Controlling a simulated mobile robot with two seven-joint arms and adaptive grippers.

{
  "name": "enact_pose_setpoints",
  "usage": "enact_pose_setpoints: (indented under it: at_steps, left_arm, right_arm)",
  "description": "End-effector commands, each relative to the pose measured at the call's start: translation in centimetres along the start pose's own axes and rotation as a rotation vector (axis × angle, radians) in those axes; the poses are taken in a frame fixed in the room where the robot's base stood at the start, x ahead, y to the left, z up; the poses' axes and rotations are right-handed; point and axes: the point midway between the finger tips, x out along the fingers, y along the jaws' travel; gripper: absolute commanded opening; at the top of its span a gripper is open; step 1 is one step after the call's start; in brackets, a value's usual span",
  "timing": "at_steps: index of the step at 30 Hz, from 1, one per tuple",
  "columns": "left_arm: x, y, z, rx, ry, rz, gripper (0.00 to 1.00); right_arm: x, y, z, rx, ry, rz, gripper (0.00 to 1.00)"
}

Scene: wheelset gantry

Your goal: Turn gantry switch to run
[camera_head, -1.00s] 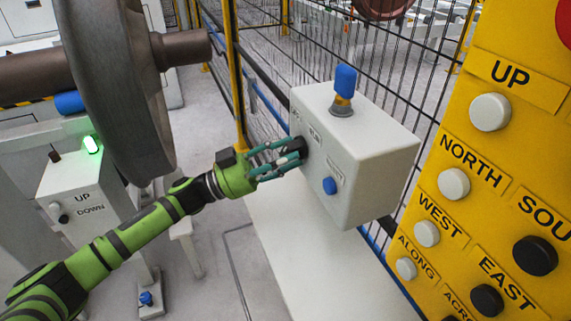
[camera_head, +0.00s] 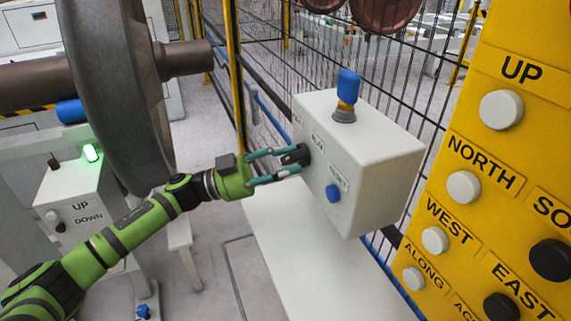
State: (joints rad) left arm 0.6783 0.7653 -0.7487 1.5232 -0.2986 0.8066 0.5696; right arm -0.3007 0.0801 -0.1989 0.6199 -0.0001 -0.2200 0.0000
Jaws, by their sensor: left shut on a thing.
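The gantry control box (camera_head: 375,170) is a light grey box with a blue lamp (camera_head: 347,88) on top and a blue button (camera_head: 332,193) on its front. A black rotary switch (camera_head: 301,154) sits on the front face, with a label reading RUN beside it. My left gripper (camera_head: 290,162) has its fingers on either side of the black switch knob and is shut on it. The fingers partly hide the knob. My right gripper is not in view.
A yellow panel (camera_head: 520,72) with UP, NORTH, WEST and other buttons stands close at the right. A mesh fence (camera_head: 410,75) runs behind the box. A large wheel (camera_head: 115,90) on an axle and an UP/DOWN box (camera_head: 85,200) are at the left.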

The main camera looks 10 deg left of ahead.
Motion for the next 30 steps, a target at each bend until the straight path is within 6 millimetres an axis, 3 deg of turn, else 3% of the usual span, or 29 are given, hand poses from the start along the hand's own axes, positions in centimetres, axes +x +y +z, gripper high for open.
enact_pose_setpoints:
  at_steps: [1,3,4,5,22,26,30]
  left_arm:
    - [0.1,-1.1,-0.4,0.015,0.003,-0.018,0.07]
    - [0.1,-1.1,-0.4,0.015,0.003,-0.018,0.07]
    - [0.1,-1.1,-0.4,0.015,0.003,-0.018,0.51]
    - [0.1,-1.1,-0.4,0.015,0.003,-0.018,0.54]
    - [-0.1,-0.6,-0.2,0.007,0.001,-0.010,0.54]
    - [-1.5,-0.6,-0.1,0.007,-0.003,-0.009,0.54]
    - [-4.3,-0.5,0.0,0.005,-0.006,-0.010,0.54]
  right_arm:
    - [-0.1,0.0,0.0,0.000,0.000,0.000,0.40]
    - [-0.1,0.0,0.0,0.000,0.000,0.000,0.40]
    - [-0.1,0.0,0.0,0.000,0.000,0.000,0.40]
    - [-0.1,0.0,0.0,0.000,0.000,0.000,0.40]
    - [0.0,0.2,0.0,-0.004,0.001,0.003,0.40]
    - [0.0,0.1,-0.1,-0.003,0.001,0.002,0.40]
    - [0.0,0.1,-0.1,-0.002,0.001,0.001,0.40]
